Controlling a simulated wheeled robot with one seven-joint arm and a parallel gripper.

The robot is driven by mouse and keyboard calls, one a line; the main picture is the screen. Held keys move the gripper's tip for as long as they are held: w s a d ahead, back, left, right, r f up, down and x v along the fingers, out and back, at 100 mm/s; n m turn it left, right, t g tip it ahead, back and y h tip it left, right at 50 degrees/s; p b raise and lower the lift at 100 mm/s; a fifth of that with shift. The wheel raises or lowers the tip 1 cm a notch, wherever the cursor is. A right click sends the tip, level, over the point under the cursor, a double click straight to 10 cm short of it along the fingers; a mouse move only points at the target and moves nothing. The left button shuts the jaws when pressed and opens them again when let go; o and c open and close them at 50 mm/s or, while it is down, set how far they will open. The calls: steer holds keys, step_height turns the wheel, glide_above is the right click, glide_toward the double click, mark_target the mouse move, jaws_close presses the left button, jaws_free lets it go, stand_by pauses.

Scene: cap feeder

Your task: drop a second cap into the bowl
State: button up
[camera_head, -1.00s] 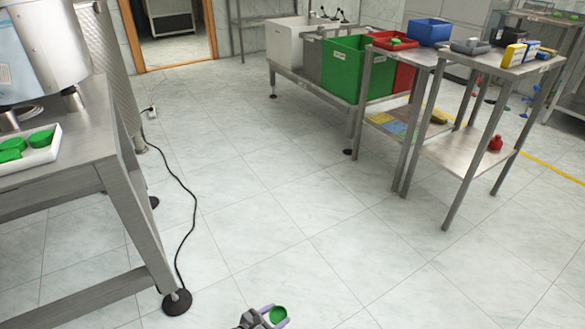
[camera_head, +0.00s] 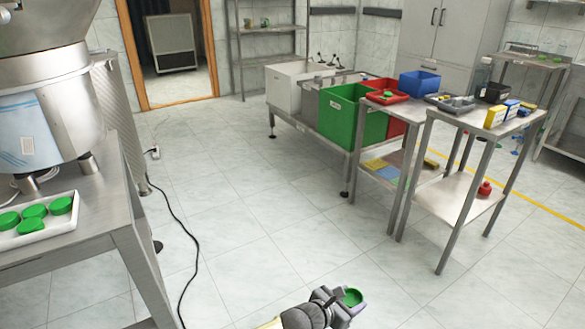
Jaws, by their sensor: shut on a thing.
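My gripper (camera_head: 349,299) is at the bottom of the head view, right of centre. It is shut on a green cap (camera_head: 352,297), held over the open floor, well away from the tables. A white tray (camera_head: 40,241) with several green caps (camera_head: 34,211) stands on the steel table at the left. A large steel bowl-shaped vessel (camera_head: 70,110) with a clear band stands behind the tray on the same table; its top is cut off by the frame, so its inside is hidden.
The steel table's leg (camera_head: 143,285) stands at the left, with a black cable (camera_head: 192,235) on the floor beside it. Green (camera_head: 345,120) and white crates (camera_head: 287,90) stand on a low bench at the back. Steel tables (camera_head: 470,125) stand at the right. The middle floor is clear.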

steer(key=shift+d+r, duration=0.1)
stand_by(0.3)
steer(key=shift+w+d+f+n+t, duration=0.1)
steer(key=shift+w+f+n+t, duration=0.15)
steer(key=shift+f, duration=0.15)
steer(key=shift+w+f+n+t, duration=0.1)
steer(key=shift+f+n+t, duration=0.05)
steer(key=shift+f+t, duration=0.15)
steer(key=shift+w+f+n+t+y, duration=0.45)
steer(key=shift+w+n+y, duration=0.15)
steer(key=shift+w+y, duration=0.1)
steer(key=w+r+n+t+y+p, duration=0.2)
steer(key=w+r+n+y+p, duration=0.1)
steer(key=w, duration=0.1)
step_height(320, 180, up, 20)
steer(key=r+n+t+y+p, duration=0.1)
steer(key=n+y+p, duration=0.45)
steer(key=p, duration=2.95)
glide_above(350, 299)
steer(key=shift+s+f+y, duration=0.1)
steer(key=shift+f+y, duration=0.25)
